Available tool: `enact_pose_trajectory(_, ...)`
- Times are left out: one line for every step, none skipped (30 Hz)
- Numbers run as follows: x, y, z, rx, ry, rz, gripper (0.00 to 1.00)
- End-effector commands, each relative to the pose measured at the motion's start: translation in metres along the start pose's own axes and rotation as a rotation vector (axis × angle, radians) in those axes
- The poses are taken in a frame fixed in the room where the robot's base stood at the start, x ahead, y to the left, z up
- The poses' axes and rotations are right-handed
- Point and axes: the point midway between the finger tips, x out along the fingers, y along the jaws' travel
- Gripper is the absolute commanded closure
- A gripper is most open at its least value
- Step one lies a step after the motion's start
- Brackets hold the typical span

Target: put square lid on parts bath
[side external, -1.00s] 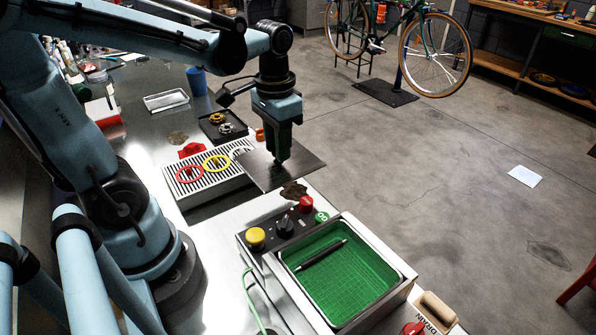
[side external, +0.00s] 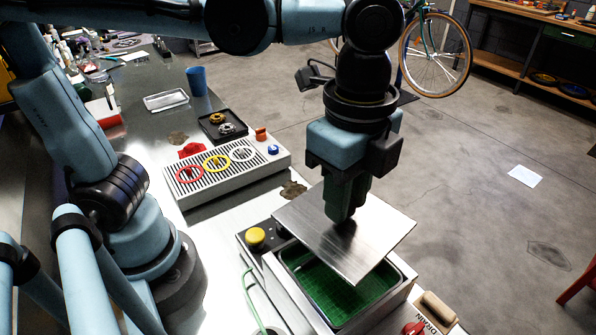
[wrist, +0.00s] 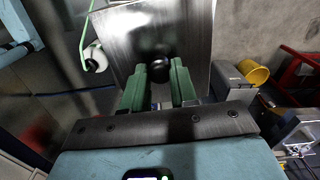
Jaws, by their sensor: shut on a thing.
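The square lid (side external: 372,236) is a flat brushed-metal plate. My gripper (side external: 341,215) is shut on it at its middle and holds it above the parts bath (side external: 405,290). In the wrist view the lid (wrist: 182,40) lies beyond my gripper (wrist: 158,85), whose green fingers close on a dark round knob (wrist: 160,65). The parts bath is a metal-rimmed basin with a green inside. The lid hides its back part, while the front part shows open. The lid looks slightly tilted and off to the back of the basin; I cannot tell whether it touches the rim.
A yellow button (side external: 255,236) is on the control panel at the bath's left. A wooden-looking block (side external: 438,306) and a red knob (side external: 413,328) are at its front right. A ribbed tray with coloured rings (side external: 225,170) and a blue cup (side external: 197,80) stand farther back.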

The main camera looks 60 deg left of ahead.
Motion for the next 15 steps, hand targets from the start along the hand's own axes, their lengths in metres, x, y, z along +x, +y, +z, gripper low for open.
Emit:
enact_pose_trajectory(-0.003, 0.007, -0.007, 0.051, 0.0, 0.0, 1.0)
enact_pose_trajectory(-0.004, 0.01, -0.01, 0.076, 0.0, 0.0, 1.0)
enact_pose_trajectory(-0.005, 0.013, -0.013, 0.102, 0.0, 0.0, 1.0)
enact_pose_trajectory(-0.006, 0.016, -0.014, 0.118, 0.0, 0.0, 1.0)
enact_pose_trajectory(-0.007, 0.017, -0.016, 0.131, 0.0, 0.0, 1.0)
enact_pose_trajectory(-0.007, 0.019, -0.017, 0.144, 0.0, 0.0, 1.0)
enact_pose_trajectory(-0.007, 0.019, -0.018, 0.15, 0.0, 0.0, 1.0)
enact_pose_trajectory(-0.007, 0.02, -0.018, 0.154, 0.0, 0.0, 1.0)
enact_pose_trajectory(-0.005, 0.02, -0.018, 0.157, 0.0, 0.0, 1.0)
enact_pose_trajectory(-0.004, 0.02, -0.018, 0.157, 0.0, 0.0, 1.0)
enact_pose_trajectory(-0.003, 0.02, -0.018, 0.157, 0.0, 0.0, 1.0)
enact_pose_trajectory(0.0, 0.02, -0.018, 0.156, 0.0, 0.0, 1.0)
enact_pose_trajectory(0.002, 0.02, -0.018, 0.156, 0.0, 0.0, 1.0)
enact_pose_trajectory(0.004, 0.02, -0.018, 0.155, 0.0, 0.0, 1.0)
enact_pose_trajectory(0.008, 0.02, -0.018, 0.155, 0.0, 0.0, 1.0)
